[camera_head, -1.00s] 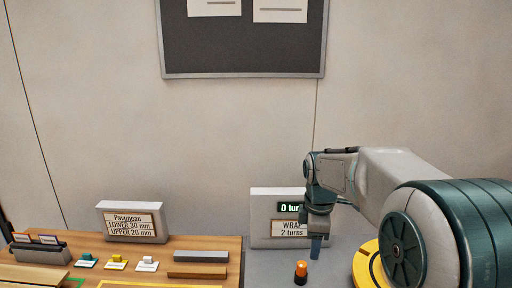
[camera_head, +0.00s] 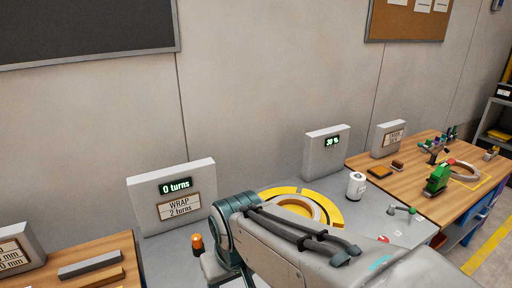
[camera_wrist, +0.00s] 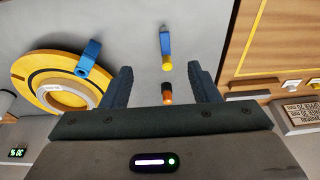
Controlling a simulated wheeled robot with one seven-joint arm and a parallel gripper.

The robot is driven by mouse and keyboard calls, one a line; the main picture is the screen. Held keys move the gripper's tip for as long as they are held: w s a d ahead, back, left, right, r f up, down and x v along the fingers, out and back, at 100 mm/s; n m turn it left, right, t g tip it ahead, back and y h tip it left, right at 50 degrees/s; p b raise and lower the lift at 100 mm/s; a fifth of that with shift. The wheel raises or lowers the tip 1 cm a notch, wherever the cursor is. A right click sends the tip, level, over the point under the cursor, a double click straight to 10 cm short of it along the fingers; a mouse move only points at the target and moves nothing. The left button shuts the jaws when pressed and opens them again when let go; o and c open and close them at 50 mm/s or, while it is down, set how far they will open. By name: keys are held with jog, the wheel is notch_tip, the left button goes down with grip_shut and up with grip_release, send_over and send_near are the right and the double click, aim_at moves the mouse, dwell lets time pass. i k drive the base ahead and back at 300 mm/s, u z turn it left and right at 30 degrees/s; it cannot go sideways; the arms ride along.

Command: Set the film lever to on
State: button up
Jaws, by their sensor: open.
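My gripper (camera_wrist: 162,80) is open in the wrist view, with nothing between its dark fingers. An orange-and-black beacon or button (camera_wrist: 167,92) shows in the gap beneath them, on the grey bench; it also shows in the head view (camera_head: 197,244). A blue lever-like piece with a yellow end (camera_wrist: 165,42) lies beyond it in the wrist view, apart from the fingers. I cannot tell which is the film lever. My fingertips are hidden in the head view.
The yellow turntable (camera_head: 336,213) carries a pale coil (camera_head: 312,203); a blue clip (camera_wrist: 88,58) is on it. A white cylinder (camera_head: 356,186) stands beside it. Display boxes read 0 turns (camera_head: 176,188) and 30 % (camera_head: 331,141). Wooden tables (camera_head: 80,251) flank the bench.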

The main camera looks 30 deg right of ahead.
aim_at(412, 210)
jog(key=k, duration=0.5)
jog(key=z, duration=2.7)
jog(key=k, duration=0.7)
jog(key=u, duration=0.65)
jog(key=i, duration=0.5)
jog(key=u, duration=0.05)
jog(key=k, duration=0.65)
jog(key=z, duration=0.7)
jog(key=i, duration=1)
jog(key=z, duration=0.5)
